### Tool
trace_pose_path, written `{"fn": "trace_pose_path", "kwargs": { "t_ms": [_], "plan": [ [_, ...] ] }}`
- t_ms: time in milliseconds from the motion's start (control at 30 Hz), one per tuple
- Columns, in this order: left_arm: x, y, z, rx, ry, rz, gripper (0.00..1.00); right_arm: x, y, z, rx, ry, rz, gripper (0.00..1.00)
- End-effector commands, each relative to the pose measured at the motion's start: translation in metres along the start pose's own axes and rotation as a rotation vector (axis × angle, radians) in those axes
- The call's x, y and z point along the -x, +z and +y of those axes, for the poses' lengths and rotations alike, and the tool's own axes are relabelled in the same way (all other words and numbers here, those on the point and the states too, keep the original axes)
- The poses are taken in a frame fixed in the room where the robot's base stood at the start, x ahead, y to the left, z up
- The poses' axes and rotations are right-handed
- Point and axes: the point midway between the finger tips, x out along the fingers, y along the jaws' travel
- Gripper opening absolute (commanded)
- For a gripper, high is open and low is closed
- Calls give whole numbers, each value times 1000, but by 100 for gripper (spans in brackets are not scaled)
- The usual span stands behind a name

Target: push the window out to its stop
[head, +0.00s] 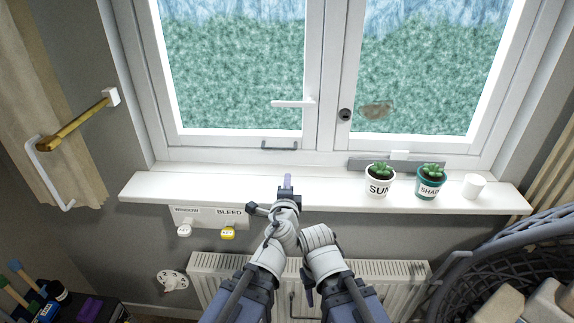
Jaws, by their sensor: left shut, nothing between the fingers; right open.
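The white window (311,130) has two glazed sashes, and both look closed in their frame. The left sash has a white lever handle (293,103) lying level and a grey pull bar (279,145) on its bottom rail. The right sash has a dark round lock (345,114). My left gripper (288,181) is shut and empty, pointing at the window over the white sill, below the pull bar and apart from it. My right gripper (309,288) is lower, in front of the radiator, and open; its fingers are mostly hidden by my arm.
On the sill (225,188) stand a SUN pot (379,187), a SHADE pot (428,188) and a white cup (474,186). A grey bar (375,163) lies behind them. The sill's left part is clear. Below are key hooks (208,217) and a radiator (400,275); a dark basket (500,265) is right.

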Motion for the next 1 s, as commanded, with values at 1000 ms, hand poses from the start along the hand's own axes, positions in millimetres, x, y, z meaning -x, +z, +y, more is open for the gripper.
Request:
{"fn": "trace_pose_path", "kwargs": {
  "t_ms": [1000],
  "plan": [
    [-132,1,-12,3,1,-1,0,-4,0,0,0,0,0,50]
  ]
}}
